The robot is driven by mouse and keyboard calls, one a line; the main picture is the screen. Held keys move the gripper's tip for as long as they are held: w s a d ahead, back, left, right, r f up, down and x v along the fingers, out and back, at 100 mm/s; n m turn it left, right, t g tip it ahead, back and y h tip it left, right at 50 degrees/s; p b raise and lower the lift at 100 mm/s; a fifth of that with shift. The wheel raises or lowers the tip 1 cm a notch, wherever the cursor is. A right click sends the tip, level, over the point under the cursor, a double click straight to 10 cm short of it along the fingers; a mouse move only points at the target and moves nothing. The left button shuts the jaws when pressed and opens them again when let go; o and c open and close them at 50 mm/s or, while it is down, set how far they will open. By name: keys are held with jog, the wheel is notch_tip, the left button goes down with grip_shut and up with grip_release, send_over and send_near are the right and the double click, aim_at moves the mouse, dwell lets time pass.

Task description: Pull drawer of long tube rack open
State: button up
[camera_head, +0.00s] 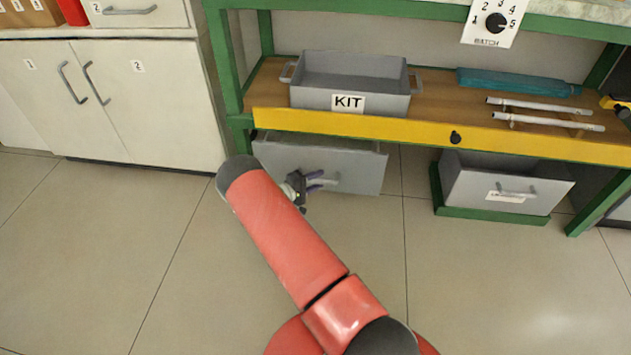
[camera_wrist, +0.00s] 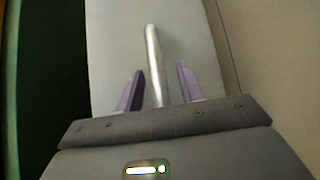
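A grey drawer (camera_head: 358,173) sits low under the green bench, below the KIT bin; no name label on it can be made out. Its front panel also fills the upper middle of the wrist view (camera_wrist: 112,40). My gripper (camera_head: 322,180) is at this drawer's front. In the wrist view its purple fingers (camera_wrist: 160,70) are apart, one on each side of the drawer's bar handle (camera_wrist: 152,50). Gaps show between the bar and both fingers. My gripper covers part of the handle in the head view. A dark strip shows above the front's top edge.
Another grey drawer unit (camera_head: 470,190) with a handle and an unreadable label stands low at right in a green frame. A yellow rail (camera_head: 400,132) with a black knob runs above the drawers. White cabinets (camera_head: 120,110) stand at left. The floor in front is clear.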

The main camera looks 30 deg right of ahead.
grip_shut()
jog(key=s+a+p, duration=0.3)
jog(key=s+a, duration=0.8)
jog(key=s, duration=0.5)
grip_release()
dwell(0.4)
